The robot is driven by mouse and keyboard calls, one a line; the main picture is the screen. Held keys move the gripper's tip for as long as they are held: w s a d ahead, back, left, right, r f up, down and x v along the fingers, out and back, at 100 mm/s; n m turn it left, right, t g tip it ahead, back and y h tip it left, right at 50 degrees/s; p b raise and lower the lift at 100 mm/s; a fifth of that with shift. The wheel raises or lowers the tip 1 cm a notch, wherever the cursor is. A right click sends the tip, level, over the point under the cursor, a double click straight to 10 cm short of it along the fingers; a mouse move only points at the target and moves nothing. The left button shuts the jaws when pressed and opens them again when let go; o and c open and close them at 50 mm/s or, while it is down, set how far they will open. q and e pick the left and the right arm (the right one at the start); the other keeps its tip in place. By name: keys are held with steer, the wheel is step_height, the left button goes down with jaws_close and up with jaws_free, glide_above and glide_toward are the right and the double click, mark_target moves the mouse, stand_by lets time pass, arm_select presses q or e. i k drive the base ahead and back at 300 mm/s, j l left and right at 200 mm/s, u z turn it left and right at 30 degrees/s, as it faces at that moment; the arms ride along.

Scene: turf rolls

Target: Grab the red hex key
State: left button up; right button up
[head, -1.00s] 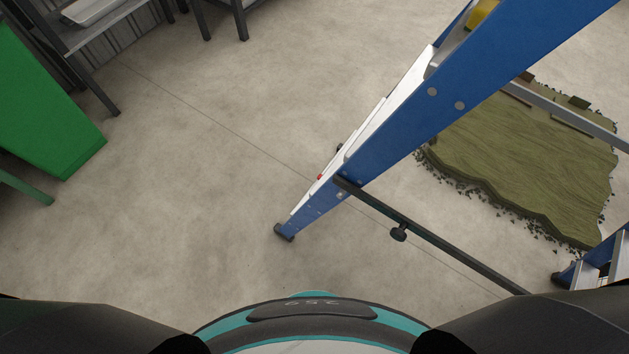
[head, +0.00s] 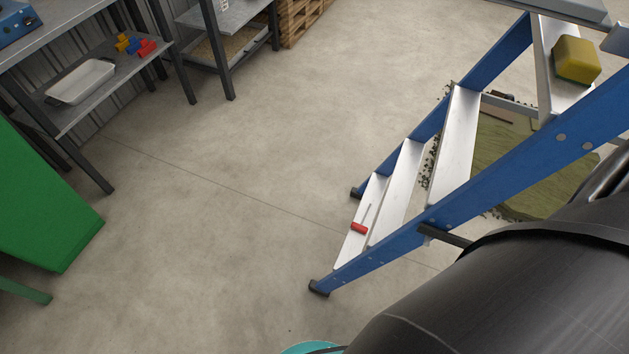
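In the head view, a small tool with a red handle and a thin grey shaft, which looks like the red hex key (head: 359,228), lies on the lowest step of a blue stepladder (head: 385,252). Its handle is towards the front of the picture and its shaft points away. It lies apart from any part of me. Neither of my grippers is in view. A large black part of my own arm fills the lower right corner and covers part of the ladder.
A yellow-green sponge (head: 576,60) rests on a higher ladder step. Turf (head: 505,160) lies behind the ladder. At the left are a green panel (head: 40,200) and a shelf with a white tray (head: 80,82) and coloured pieces (head: 146,48). The middle floor is clear.

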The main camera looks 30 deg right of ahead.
mark_target(360, 228)
steer(key=i+j, duration=1.1)
steer(key=i+l+z, duration=0.1)
steer(key=i+z, duration=0.55)
steer(key=z, duration=0.15)
steer(key=i+z, duration=0.4)
steer(key=i+j+z, duration=0.15)
steer(key=z, duration=0.25)
steer(key=i+l+z, duration=0.1)
steer(key=i+z, duration=0.15)
steer(key=z, duration=0.15)
steer(key=i+z, duration=0.25)
steer(key=z, duration=0.2)
steer(key=i+j+z, duration=0.1)
steer(key=i+z, duration=0.3)
steer(key=i+j+z, duration=0.15)
steer(key=z, duration=0.3)
steer(key=i+l+z, duration=0.1)
steer(key=z, duration=0.25)
steer(key=i+z, duration=0.65)
steer(key=k+j, duration=0.05)
steer(key=k, duration=0.1)
